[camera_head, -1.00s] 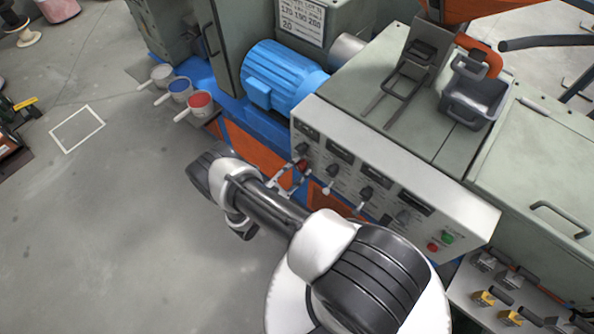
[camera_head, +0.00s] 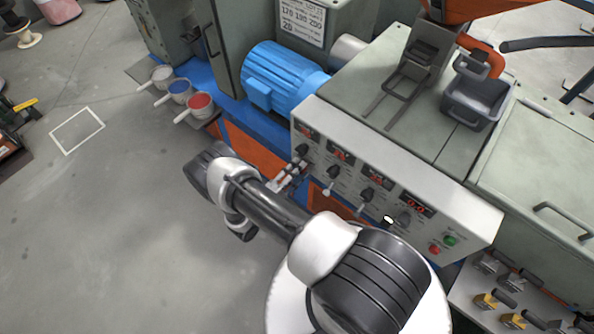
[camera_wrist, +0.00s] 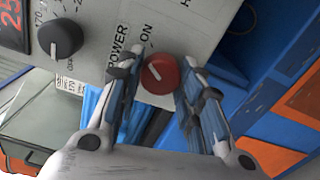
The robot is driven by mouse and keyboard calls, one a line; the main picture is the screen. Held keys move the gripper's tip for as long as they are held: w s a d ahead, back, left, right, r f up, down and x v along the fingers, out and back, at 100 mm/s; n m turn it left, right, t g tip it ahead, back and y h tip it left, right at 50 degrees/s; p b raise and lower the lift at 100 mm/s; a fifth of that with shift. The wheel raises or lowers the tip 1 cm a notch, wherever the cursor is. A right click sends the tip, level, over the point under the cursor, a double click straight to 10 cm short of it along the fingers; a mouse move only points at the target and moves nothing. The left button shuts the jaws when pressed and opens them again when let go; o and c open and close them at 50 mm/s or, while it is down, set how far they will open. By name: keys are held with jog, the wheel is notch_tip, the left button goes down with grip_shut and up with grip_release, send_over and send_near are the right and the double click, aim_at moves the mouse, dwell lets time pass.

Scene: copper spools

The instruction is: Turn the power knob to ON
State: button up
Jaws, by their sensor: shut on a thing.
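The red power knob (camera_wrist: 160,74) sits between the two fingers of my gripper (camera_wrist: 160,92) in the wrist view, and the gripper is shut on it. A white mark on the knob's face runs toward the upper left, on the side of the ON label (camera_wrist: 147,40). The POWER label (camera_wrist: 117,45) is beside it, partly behind the left finger. In the head view my gripper (camera_head: 288,177) reaches the left end of the control panel (camera_head: 455,212), and the knob is mostly hidden there.
A lit red display (camera_wrist: 12,20) and a black knob (camera_wrist: 60,38) lie left of the power knob. The panel has more black knobs, a green button (camera_head: 450,240) and a red button (camera_head: 434,250). The blue motor (camera_head: 280,75) is behind. Open floor (camera_head: 100,230) lies left.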

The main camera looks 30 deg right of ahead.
jog(key=shift+m, duration=0.8)
jog(key=o, duration=1.1)
jog(key=shift+c, duration=0.2)
jog(key=v, duration=1.2)
